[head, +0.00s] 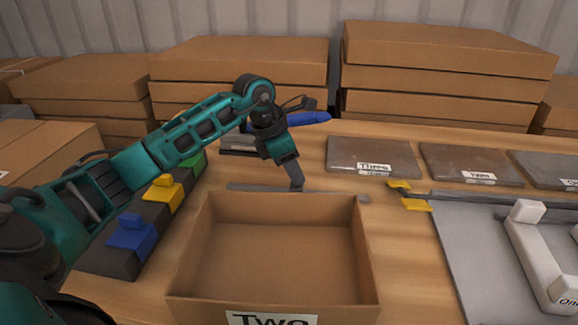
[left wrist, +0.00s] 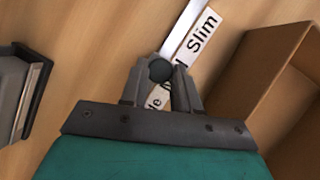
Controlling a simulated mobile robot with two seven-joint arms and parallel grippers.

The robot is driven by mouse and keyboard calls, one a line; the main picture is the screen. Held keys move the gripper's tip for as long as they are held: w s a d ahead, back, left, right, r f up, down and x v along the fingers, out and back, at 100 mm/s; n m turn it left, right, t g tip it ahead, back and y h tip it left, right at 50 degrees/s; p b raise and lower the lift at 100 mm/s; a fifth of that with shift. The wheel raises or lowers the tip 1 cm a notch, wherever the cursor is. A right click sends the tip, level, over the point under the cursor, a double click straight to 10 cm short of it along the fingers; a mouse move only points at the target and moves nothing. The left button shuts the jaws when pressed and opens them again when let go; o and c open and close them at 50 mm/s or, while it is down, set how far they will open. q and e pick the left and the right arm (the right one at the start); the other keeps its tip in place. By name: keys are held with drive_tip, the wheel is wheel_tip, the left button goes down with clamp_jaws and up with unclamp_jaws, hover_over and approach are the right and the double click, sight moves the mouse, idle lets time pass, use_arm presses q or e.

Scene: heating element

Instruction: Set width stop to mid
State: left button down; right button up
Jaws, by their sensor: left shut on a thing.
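My left gripper (head: 297,185) reaches down behind the open cardboard box marked "Two". In the left wrist view, the gripper (left wrist: 161,76) is shut on a dark round knob (left wrist: 160,69). The knob sits at a pale metal strip (left wrist: 197,20) beside a white label strip (left wrist: 200,38). "Slim" is readable on the label at the upper right, and letters like "le" show below the knob. The knob and fingers hide most of the middle word. In the head view, a grey bar (head: 240,187) lies behind the box, and the gripper hides the knob. My right gripper is not seen.
The open box (head: 275,295) stands close in front of my left gripper. Blue, yellow and green blocks (head: 133,235) stand at the left. Grey slabs (head: 372,156) and yellow pieces (head: 400,185) lie to the right. Cardboard stacks (head: 440,70) line the back.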

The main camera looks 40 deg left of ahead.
use_arm(q)
drive_tip(key=c, duration=0.8)
unclamp_jaws()
drive_tip(key=p+v, duration=0.1)
drive_tip(key=v, duration=1.2)
drive_tip(key=shift+p, duration=0.3)
drive_tip(key=shift+f, duration=0.1)
drive_tip(key=shift+s, duration=0.15)
